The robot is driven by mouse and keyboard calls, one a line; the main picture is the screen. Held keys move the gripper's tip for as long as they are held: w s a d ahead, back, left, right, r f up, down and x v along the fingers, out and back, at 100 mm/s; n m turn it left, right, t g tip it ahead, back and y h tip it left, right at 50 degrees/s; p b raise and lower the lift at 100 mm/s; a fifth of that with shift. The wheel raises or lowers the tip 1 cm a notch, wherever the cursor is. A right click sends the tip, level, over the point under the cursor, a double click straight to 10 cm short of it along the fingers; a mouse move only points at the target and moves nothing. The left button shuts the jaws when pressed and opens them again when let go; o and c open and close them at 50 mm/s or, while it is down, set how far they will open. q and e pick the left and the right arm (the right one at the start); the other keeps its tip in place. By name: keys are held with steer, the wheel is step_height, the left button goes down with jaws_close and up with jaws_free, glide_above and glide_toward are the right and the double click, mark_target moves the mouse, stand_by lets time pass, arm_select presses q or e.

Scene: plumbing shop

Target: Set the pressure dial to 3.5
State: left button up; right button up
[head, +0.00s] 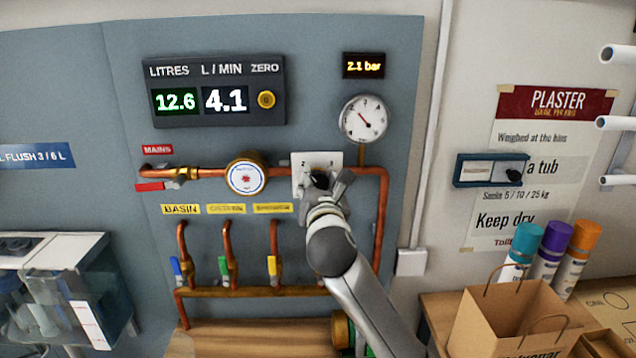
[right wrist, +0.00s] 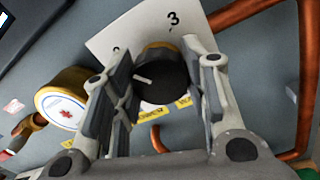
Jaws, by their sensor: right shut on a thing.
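The pressure dial is a dark knob (right wrist: 162,77) with a white pointer line, on a white scale plate (right wrist: 130,38) where a 3 shows. In the head view the plate (head: 303,182) sits on the copper pipe, and my gripper hides most of the knob. My right gripper (right wrist: 160,98) has its two fingers on either side of the knob and is shut on it. It also shows in the head view (head: 325,182). The display (head: 363,66) above reads 2.1 bar. The round gauge (head: 363,119) has a red needle. My left gripper is not in view.
A round meter (head: 246,173) is on the pipe left of the plate. Three valves with blue, green (head: 224,265) and yellow handles hang below. A flow panel (head: 213,90) reads 12.6 and 4.1. A paper bag (head: 505,322) and spray cans stand at the lower right.

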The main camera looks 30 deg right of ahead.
steer(key=shift+m+p, duration=0.4)
steer(key=shift+m, duration=0.8)
steer(key=m, duration=0.2)
steer(key=shift+m, duration=0.4)
steer(key=m, duration=0.2)
steer(key=shift+m+p, duration=0.35)
steer(key=shift+m, duration=0.05)
steer(key=m, duration=0.3)
steer(key=shift+f+m, duration=0.1)
steer(key=shift+m, duration=0.2)
steer(key=m, duration=0.3)
steer(key=shift+m+h, duration=0.4)
steer(key=m+b, duration=0.1)
steer(key=m, duration=0.3)
steer(key=m+b, duration=0.1)
steer(key=m, duration=0.5)
steer(key=shift+a+m, duration=0.1)
steer(key=shift+m, duration=0.3)
